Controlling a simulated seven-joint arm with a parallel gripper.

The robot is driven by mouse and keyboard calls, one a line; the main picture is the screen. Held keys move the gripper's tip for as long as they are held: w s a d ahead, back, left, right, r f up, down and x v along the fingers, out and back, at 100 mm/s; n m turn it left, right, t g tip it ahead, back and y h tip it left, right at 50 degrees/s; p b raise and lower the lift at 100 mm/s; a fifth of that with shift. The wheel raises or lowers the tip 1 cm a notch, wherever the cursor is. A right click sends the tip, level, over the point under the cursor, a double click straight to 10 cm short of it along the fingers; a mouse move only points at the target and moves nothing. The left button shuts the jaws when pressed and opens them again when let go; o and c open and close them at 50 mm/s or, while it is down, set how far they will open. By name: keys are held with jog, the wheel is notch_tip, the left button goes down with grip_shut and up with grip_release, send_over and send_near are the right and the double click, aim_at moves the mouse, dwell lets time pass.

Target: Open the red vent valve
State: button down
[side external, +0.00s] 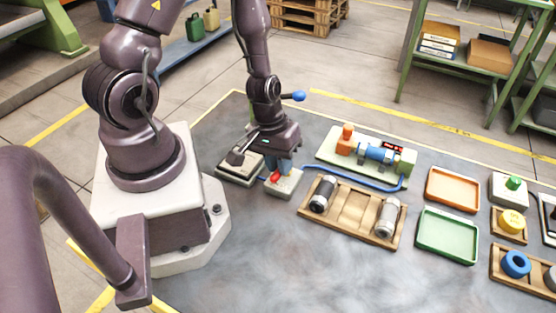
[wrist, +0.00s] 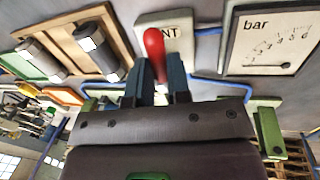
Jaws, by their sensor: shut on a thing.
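The red vent valve handle (side external: 275,177) sits on a small pale block (side external: 287,187) on the dark table, below my gripper (side external: 280,167). In the wrist view the red handle (wrist: 154,48) sticks out from between the two blue-grey fingers of my gripper (wrist: 156,80). My gripper is shut on the handle. The pale plate (wrist: 178,22) behind it shows the letters "NT"; the rest of its label is hidden by the handle. The handle's lower end and pivot are hidden.
A gauge box marked "bar" (wrist: 272,42) stands close beside the valve. A blue hose (side external: 350,186) runs toward the pump unit (side external: 375,158). A wooden tray (side external: 353,213) with two cylinders lies to the right. Orange (side external: 453,190) and green (side external: 447,235) trays are farther right.

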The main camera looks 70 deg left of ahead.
jog(key=shift+d+n, duration=0.1)
jog(key=shift+n, duration=0.3)
jog(key=c, duration=1.1)
grip_release()
